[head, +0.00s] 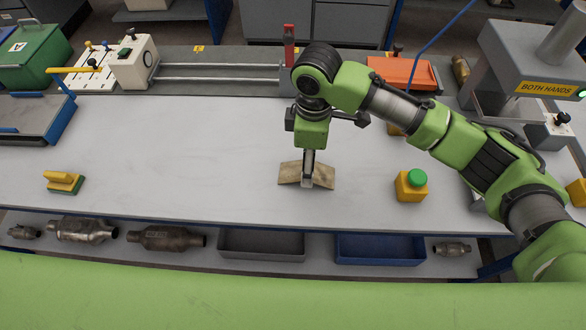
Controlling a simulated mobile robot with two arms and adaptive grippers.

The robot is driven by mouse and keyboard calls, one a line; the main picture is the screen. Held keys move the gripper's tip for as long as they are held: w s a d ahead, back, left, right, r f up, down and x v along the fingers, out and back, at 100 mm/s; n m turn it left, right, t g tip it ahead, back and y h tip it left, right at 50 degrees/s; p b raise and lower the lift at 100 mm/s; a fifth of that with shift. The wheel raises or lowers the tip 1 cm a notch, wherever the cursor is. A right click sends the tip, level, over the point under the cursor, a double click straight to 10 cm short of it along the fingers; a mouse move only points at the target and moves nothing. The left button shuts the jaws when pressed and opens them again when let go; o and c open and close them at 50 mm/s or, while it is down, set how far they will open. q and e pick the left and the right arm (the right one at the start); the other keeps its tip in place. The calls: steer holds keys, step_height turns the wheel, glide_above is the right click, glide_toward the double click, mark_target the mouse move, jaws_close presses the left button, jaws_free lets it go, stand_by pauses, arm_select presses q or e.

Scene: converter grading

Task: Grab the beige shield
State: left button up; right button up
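The beige shield (323,175) is a small, slightly bent plate on the white tabletop, near the front middle. My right gripper (308,178) points straight down over it, with a finger overlapping the shield's middle and near edge. The fingers line up in this view, so I cannot tell whether they are closed on the shield or only around it. The shield appears to rest on the table. My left gripper is not in view.
A yellow box with a green button (411,185) stands to the right. A yellow-handled block (64,182) sits far left. A rail fixture (215,72) and an orange tray (400,72) line the back. Grey (262,244) and blue (380,249) bins sit below the front edge. The left-middle table is clear.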

mark_target(293, 171)
step_height(293, 171, down, 4)
steer(key=shift+a+f, duration=0.1)
steer(key=c, duration=1.2)
steer(key=shift+c, duration=0.2)
steer(key=shift+w, duration=0.1)
